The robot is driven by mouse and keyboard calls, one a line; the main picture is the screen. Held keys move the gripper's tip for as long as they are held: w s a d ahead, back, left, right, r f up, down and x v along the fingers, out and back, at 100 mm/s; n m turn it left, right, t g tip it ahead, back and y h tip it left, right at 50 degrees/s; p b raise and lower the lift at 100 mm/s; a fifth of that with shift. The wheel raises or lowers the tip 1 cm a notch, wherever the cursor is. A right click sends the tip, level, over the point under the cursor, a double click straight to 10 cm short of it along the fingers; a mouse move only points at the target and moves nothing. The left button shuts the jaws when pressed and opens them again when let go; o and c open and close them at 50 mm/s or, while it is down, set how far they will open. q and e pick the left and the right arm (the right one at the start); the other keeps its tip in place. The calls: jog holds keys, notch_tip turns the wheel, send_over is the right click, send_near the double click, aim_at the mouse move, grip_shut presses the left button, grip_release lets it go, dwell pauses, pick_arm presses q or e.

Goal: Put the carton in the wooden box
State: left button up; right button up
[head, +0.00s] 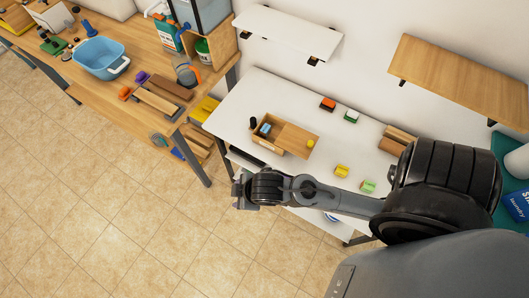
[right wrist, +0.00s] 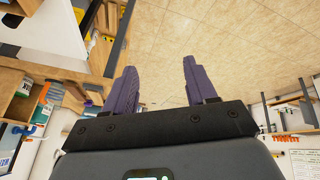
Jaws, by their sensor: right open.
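A small wooden box (head: 268,146) with a flat wooden panel (head: 296,138) over its right part stands on the white table. A blue item and a dark item show at its open left end. I cannot tell for certain which thing is the carton; small green-and-white (head: 367,186) and yellow (head: 342,170) packs lie on the table right of the box. My right gripper (head: 238,190) is over the floor, in front of and left of the box, apart from it. In the right wrist view its two purple fingers (right wrist: 158,80) are spread with nothing between them.
A white shelf (head: 290,30) and a wooden shelf (head: 462,75) hang above the table. The floor at left is clear.

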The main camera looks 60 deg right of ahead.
jog(key=s+d+m+g, duration=0.2)
jog(key=s+d+m, duration=0.1)
jog(key=s, duration=0.3)
jog(key=shift+s+d+r+m, duration=0.15)
jog(key=shift+s+r+m, duration=0.15)
jog(key=shift+r, duration=0.1)
